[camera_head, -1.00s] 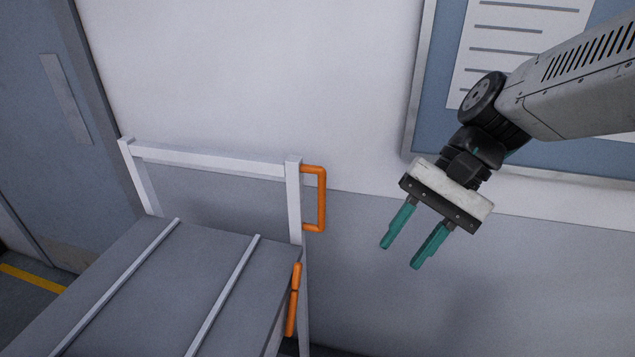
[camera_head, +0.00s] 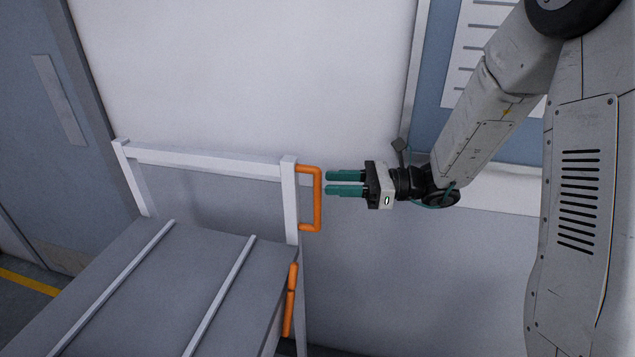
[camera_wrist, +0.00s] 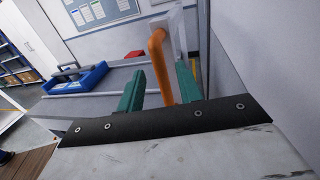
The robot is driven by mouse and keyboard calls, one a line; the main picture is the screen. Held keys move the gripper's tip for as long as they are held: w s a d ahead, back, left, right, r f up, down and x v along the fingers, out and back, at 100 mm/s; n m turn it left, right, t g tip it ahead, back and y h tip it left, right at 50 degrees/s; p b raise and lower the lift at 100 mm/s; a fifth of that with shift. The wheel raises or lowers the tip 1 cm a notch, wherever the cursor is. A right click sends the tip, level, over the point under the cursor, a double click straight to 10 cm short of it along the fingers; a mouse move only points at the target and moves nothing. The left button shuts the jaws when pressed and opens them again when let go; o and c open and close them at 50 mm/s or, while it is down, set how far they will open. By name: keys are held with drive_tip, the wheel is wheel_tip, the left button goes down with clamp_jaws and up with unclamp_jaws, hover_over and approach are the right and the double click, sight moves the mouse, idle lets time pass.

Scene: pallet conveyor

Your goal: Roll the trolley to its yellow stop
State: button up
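The trolley has a grey deck (camera_head: 190,275) with two raised strips and a white end frame (camera_head: 210,160). An upright orange handle (camera_head: 318,198) is fixed to the right post of the frame. My gripper (camera_head: 327,183) is just right of the handle, fingers pointing left at its upper half. Its teal fingers are apart, with nothing gripped. In the wrist view the orange handle (camera_wrist: 157,60) shows ahead between the open fingers. A small gap seems to remain between fingertips and handle. I cannot make out a yellow stop for certain.
A yellow floor strip (camera_head: 28,282) lies at the far left, by a grey door (camera_head: 45,140). A wall stands close behind the trolley, with a notice board (camera_head: 428,80). A second orange part (camera_head: 290,300) is on the deck's right edge. The wrist view shows a blue tray (camera_wrist: 82,80).

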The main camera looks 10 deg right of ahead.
drive_tip(key=shift+w+a, duration=0.25)
drive_tip(key=shift+a, duration=0.9)
drive_tip(key=shift+w+a, duration=0.2)
drive_tip(key=shift+a, duration=0.9)
clamp_jaws()
